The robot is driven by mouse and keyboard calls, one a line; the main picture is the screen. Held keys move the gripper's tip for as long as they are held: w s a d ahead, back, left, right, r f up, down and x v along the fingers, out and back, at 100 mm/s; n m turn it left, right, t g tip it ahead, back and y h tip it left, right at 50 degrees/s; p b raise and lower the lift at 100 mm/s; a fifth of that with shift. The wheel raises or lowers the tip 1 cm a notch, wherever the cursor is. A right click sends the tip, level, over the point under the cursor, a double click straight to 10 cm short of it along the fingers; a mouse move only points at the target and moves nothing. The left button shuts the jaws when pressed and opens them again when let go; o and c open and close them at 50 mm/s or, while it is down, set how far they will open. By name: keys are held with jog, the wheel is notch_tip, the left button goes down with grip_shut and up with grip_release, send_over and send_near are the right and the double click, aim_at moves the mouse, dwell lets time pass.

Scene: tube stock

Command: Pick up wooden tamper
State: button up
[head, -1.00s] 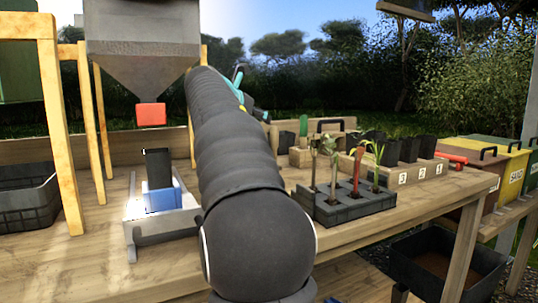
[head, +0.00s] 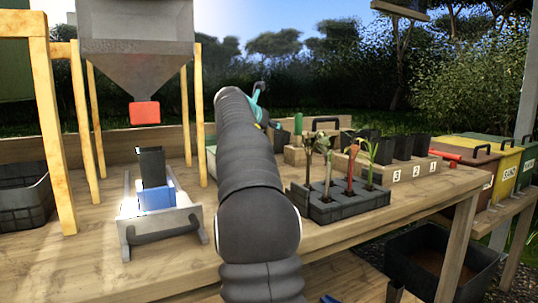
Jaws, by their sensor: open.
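I cannot make out the wooden tamper for certain. A pale wooden holder (head: 294,156) with a dark arched handle and a green upright piece stands at the back of the bench, right of my arm; whether the tamper is in it I cannot tell. My gripper (head: 262,104), with teal parts, shows only in part beyond my arm, left of that holder and raised above the bench. Its fingertips are not clear and nothing is seen held in it. My arm hides the bench behind it.
A grey hopper (head: 137,45) with a red outlet stands over a metal tray (head: 160,228) holding a blue block and black pot. A black seedling tray (head: 342,208) sits right of my arm. Numbered pots and lidded bins (head: 470,172) are farther right. The bench's front left is clear.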

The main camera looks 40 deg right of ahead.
grip_shut()
jog(key=shift+r, duration=0.2)
dwell(0.3)
